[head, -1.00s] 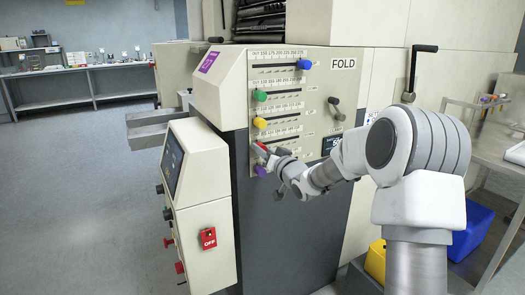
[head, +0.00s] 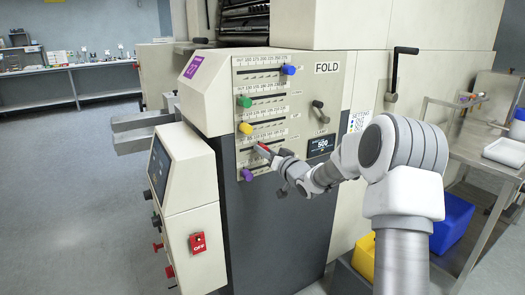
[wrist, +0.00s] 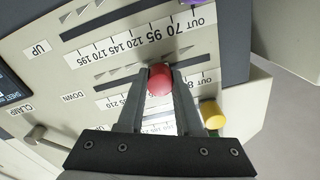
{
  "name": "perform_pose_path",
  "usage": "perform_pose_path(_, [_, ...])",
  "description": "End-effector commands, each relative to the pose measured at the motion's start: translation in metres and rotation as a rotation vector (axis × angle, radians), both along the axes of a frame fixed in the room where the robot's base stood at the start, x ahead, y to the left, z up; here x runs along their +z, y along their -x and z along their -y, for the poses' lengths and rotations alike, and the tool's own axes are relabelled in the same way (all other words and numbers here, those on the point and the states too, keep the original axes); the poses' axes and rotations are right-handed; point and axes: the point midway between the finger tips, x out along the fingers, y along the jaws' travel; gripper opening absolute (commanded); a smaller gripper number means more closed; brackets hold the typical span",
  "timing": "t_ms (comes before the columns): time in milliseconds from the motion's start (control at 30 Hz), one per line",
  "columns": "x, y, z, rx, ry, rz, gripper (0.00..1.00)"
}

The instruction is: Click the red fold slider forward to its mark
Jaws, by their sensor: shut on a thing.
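The red fold slider (wrist: 160,82) is a rounded red knob between my gripper's two dark fingers in the wrist view. My gripper (wrist: 160,72) is shut on it. In the head view, the red slider (head: 264,148) shows only partly at my gripper (head: 266,152). It sits in a slot of the cream FOLD panel (head: 310,95), below and to the right of the yellow knob. A printed scale (wrist: 140,42) starting OUT, 70, 95 shows above the red knob in the wrist view. Other numbers near the knob are partly hidden by the fingers. I cannot make out the mark.
The blue (head: 289,70), green (head: 243,101) and yellow (head: 245,128) knobs are above the red one; the purple knob (head: 247,174) is below. A crank handle (head: 320,110) and a small display (head: 321,145) are to the right. A red OFF switch (head: 198,243) is at lower left.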

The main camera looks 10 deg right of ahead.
Motion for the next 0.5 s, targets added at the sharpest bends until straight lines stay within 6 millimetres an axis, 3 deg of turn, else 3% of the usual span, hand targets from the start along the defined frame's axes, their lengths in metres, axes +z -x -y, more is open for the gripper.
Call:
perform_pose_path(33, [0.0031,-0.0009,-0.0009,0.000,-0.001,0.007,0.38])
perform_pose_path(200, [0.0026,-0.0007,-0.0009,0.001,-0.001,0.006,0.65])
perform_pose_path(500, [0.0006,-0.0003,-0.0006,0.001,0.000,0.001,0.65])
